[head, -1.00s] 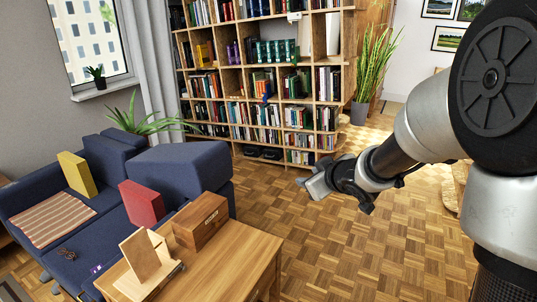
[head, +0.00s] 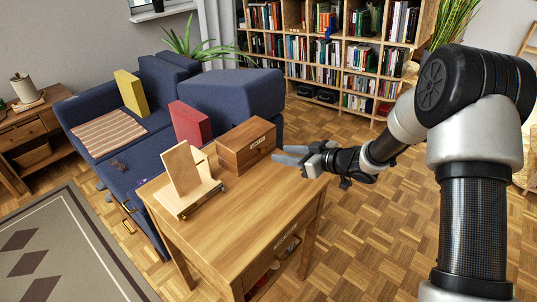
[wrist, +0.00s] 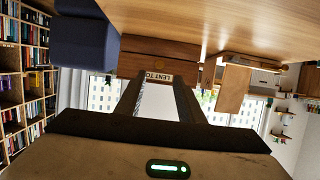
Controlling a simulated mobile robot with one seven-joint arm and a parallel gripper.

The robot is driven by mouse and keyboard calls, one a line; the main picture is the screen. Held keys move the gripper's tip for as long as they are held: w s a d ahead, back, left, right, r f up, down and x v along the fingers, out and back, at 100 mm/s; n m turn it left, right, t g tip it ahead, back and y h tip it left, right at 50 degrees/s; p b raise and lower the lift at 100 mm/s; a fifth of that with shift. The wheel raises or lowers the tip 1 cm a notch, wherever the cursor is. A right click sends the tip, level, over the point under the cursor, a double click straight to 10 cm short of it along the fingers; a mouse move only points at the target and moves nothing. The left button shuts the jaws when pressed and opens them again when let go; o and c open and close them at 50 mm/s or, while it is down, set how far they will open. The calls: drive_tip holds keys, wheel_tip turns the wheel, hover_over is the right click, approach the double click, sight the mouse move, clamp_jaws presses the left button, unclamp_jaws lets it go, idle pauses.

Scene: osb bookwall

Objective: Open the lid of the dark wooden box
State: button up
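The dark wooden box (head: 243,150) stands on the far right part of the wooden table, its lid shut. In the wrist view the box (wrist: 158,52) appears upside down, with a "LENT TO" label on the side facing my gripper. My gripper (head: 275,154) is just right of the box in the head view, roughly level with it, its fingers pointing at the labelled side. In the wrist view my gripper (wrist: 158,84) has its two fingers apart with nothing between them. The fingertips overlap the box's edge in the picture; contact cannot be told.
The table (head: 245,215) is bare in front of the box. A light wooden stand (head: 184,172) is left of the box. A blue sofa (head: 150,95) with a red cushion (head: 190,123) and a yellow cushion (head: 130,92) is behind. A bookcase (head: 350,60) stands at the back.

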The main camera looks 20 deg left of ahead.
sight(263, 151)
drive_tip(key=b+x, duration=0.1)
drive_tip(key=x, duration=0.7)
drive_tip(key=shift+w+d, duration=0.1)
drive_tip(key=shift+c, duration=0.5)
clamp_jaws()
